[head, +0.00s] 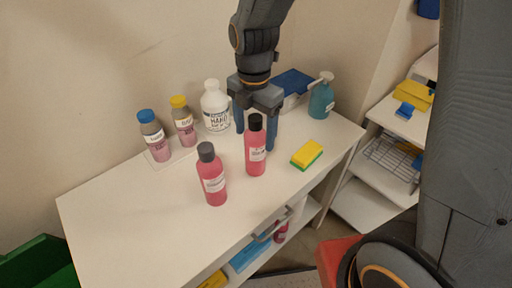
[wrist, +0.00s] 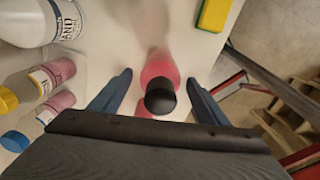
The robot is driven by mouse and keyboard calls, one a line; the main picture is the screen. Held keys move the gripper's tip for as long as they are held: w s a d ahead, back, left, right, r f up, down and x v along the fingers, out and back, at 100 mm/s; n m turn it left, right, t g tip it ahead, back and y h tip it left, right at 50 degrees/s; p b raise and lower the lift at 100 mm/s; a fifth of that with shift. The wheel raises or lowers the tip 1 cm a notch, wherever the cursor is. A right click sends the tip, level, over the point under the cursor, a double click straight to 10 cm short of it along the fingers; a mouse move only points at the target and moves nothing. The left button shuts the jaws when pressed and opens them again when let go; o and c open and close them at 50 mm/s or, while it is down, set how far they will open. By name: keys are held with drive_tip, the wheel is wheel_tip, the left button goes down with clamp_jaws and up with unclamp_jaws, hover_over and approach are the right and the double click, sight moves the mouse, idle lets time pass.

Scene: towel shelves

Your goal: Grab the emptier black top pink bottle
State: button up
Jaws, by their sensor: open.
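Two pink bottles with black tops stand upright on the white shelf top. The right one (head: 256,161) has a white label; the front-left one (head: 213,186) has a label and a dark grey-black cap. I cannot tell the liquid levels. My gripper (head: 255,128) is open, pointing down at the right bottle, with its fingers to either side of the cap in the head view. In the wrist view, a black-capped pink bottle (wrist: 161,70) shows between the open fingers (wrist: 158,78), with no clear contact. A bit of pink near the palm is mostly hidden.
Two pinkish bottles with blue (head: 154,141) and yellow (head: 184,127) caps stand at left. A yellow-green sponge (head: 307,154) lies right. The shelf's front left is clear.

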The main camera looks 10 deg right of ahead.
drive_tip(key=shift+f, duration=0.55)
drive_tip(key=c, duration=1.4)
